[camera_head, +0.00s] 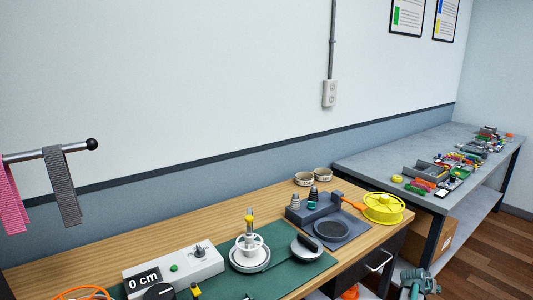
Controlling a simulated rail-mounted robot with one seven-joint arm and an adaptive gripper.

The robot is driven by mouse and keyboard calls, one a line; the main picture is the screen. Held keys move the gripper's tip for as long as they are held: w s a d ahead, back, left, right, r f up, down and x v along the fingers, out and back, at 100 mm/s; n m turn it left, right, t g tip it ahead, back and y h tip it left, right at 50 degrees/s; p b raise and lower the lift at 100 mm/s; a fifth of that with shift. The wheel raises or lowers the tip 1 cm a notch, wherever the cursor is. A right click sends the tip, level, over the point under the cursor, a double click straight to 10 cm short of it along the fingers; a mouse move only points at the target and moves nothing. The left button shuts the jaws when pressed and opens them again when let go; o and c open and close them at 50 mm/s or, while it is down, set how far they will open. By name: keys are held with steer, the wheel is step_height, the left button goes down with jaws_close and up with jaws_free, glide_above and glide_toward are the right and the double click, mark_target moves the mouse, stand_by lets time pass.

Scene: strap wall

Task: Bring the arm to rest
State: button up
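No part that I can make out as my arm or my gripper shows in the head view. A metal rail (25,156) with a black ball end sticks out at the left in front of the wall. A dark grey striped strap (62,185) hangs over it near the ball end. A pink striped strap (10,195) hangs to its left, partly cut off by the picture edge.
A wooden workbench (190,232) holds a green mat, a box reading "0 cm" (172,270), a white round device (249,252), a dark stand (328,222) and a yellow spool (383,207). A cluttered grey table (385,158) stands behind right. A grey-green metal fixture (418,282) shows lower right.

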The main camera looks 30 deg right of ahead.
steer(key=w+a+f+n+y+p, duration=0.2)
steer(key=w+a+f, duration=0.3)
steer(key=a, duration=0.5)
steer(key=w+a+f+n+y+p, duration=0.1)
steer(key=w+a+f+y, duration=0.1)
steer(key=a+f, duration=0.55)
steer(key=w+a+f+n+g+y+p, duration=0.1)
steer(key=a+f+n+y+p, duration=0.1)
steer(key=a, duration=1)
steer(key=w+a+f+n+y+p, duration=0.1)
steer(key=a+f+p, duration=0.15)
steer(key=a, duration=0.95)
steer(key=s+a+n+g+y+p, duration=0.1)
steer(key=s+a+n+g+p, duration=0.1)
steer(key=s+a, duration=0.5)
steer(key=s+a+n+g+y+p, duration=0.1)
steer(key=s+a, duration=0.6)
steer(key=a, duration=0.7)
steer(key=s+a+r+n+g+p, duration=0.1)
steer(key=s+a+n+g+p, duration=0.2)
steer(key=s+a, duration=0.5)
steer(key=shift+a+y+p, duration=0.35)
steer(key=shift+a+y, duration=0.05)
steer(key=shift+a, duration=0.8)
